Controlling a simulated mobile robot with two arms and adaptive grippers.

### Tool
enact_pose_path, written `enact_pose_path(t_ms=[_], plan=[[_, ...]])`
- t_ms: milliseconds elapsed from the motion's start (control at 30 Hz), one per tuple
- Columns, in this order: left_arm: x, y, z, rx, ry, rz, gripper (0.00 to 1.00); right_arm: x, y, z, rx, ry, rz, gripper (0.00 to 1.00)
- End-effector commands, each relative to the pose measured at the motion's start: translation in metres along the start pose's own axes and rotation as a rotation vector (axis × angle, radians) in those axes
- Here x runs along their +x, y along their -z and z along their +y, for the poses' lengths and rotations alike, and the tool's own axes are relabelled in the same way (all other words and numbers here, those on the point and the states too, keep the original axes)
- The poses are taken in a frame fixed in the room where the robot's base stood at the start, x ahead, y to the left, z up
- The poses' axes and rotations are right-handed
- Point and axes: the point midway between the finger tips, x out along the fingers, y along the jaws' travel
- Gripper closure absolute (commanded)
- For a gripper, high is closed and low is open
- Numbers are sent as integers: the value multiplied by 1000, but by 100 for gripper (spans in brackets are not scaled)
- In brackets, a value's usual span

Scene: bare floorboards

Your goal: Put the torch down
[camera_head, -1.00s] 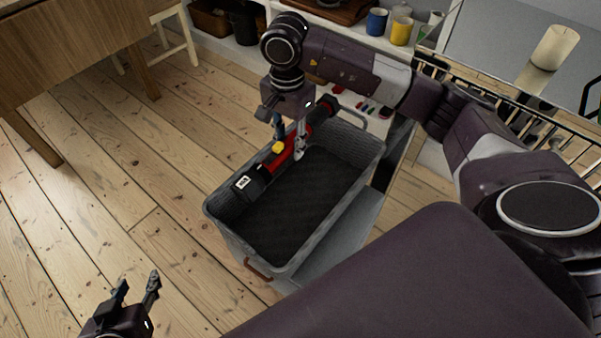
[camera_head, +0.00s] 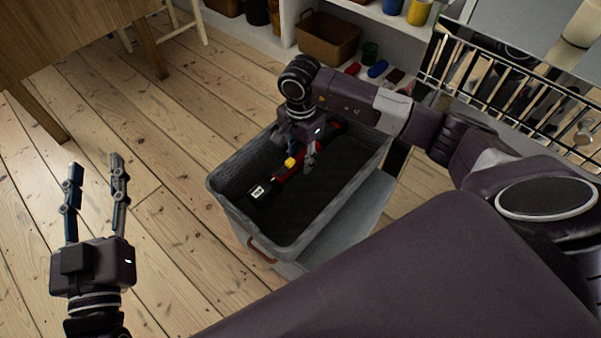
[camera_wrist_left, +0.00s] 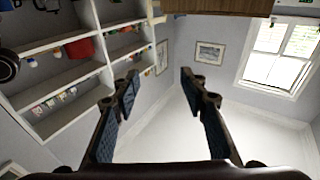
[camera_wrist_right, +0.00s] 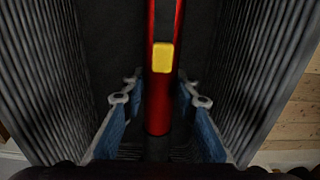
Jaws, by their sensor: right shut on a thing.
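The torch (camera_head: 284,176) has a red body, black ends and a yellow button. It lies along the inside of a grey ribbed bin (camera_head: 226,226). My right gripper (camera_head: 296,163) is shut on its middle, down inside the bin. In the right wrist view the red body (camera_wrist_right: 160,105) runs between the fingers, yellow button (camera_wrist_right: 162,57) up. I cannot tell whether the torch touches the bin's dark floor. My left gripper (camera_head: 96,166) is open and empty above the floorboards, left of the bin; its spread fingers also show in the left wrist view (camera_wrist_left: 160,80).
The bin stands on a grey surface (camera_head: 352,222) and has a red-brown handle (camera_head: 262,251). Its dark floor (camera_head: 325,190) is clear right of the torch. A wooden table (camera_head: 85,40) is at upper left, white shelving with a wicker basket (camera_head: 327,38) behind. Floorboards between are bare.

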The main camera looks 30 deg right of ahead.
Motion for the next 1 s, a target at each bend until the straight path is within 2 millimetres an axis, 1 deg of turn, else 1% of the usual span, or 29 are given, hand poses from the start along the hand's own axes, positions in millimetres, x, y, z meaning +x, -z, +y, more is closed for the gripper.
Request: enact_pose_path(t_ms=[33,133,267,367,500,633,733,1000], plan=[[0,7,1,-1,-2,40,60,8,0,0,0,1,-1,100],[0,21,3,-3,-5,101,60,16,0,-1,1,2,-2,100],[0,30,4,-4,-7,139,60,21,0,-1,1,2,-1,100],[-2,39,5,-6,-10,185,60,29,0,-1,0,1,0,100],[-7,62,8,-10,-16,296,60,45,0,0,1,1,-2,100],[-12,78,9,-13,-19,375,60,55,0,-1,1,2,0,100],[-14,85,10,-14,-20,402,60,58,0,-1,0,3,-1,100],[-15,86,10,-14,-21,405,60,58,0,-1,0,3,0,100]])
